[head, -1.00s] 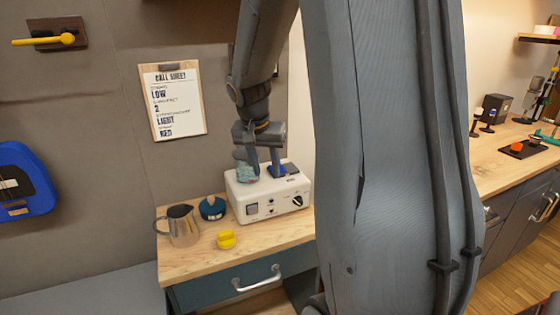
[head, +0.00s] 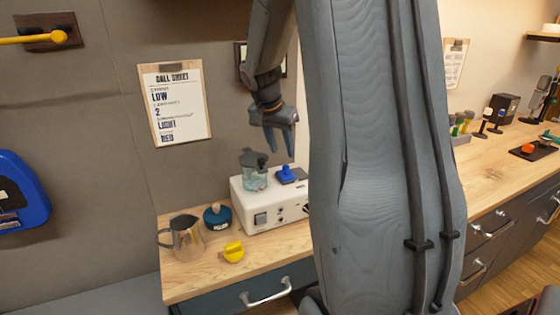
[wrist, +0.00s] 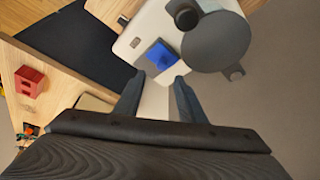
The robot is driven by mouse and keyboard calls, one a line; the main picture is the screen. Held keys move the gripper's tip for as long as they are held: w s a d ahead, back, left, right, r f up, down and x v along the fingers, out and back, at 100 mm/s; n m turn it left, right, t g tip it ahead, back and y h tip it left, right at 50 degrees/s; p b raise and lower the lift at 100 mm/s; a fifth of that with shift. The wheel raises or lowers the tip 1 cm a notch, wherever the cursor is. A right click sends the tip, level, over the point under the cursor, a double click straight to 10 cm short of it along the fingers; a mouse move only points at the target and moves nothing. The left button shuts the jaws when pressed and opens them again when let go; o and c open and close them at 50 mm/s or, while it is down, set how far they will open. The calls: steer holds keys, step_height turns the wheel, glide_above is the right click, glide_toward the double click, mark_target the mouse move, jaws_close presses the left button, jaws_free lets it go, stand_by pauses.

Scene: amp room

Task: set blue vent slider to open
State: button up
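The blue slider (head: 289,174) sits on top of the white box (head: 262,211), near its back right. It also shows in the wrist view (wrist: 161,54), as a blue block beside a dark slot. I cannot tell from its place which setting it is on. My gripper (head: 281,152) is above the box and apart from the slider, fingers pointing down. In the wrist view its two fingers (wrist: 160,82) are spread with nothing between them.
A glass jar with a dark lid (head: 254,171) stands on the box, left of the slider. A metal pitcher (head: 187,238), a dark blue round object (head: 217,216) and a yellow object (head: 233,252) stand on the wooden counter. A call sheet (head: 174,103) hangs on the wall.

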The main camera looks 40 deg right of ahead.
mark_target(285, 166)
steer(key=shift+p+x, duration=0.95)
steer(key=shift+x, duration=2.85)
steer(key=shift+w+a, duration=0.1)
steer(key=shift+a, duration=0.05)
steer(key=shift+c, duration=0.2)
jaws_close()
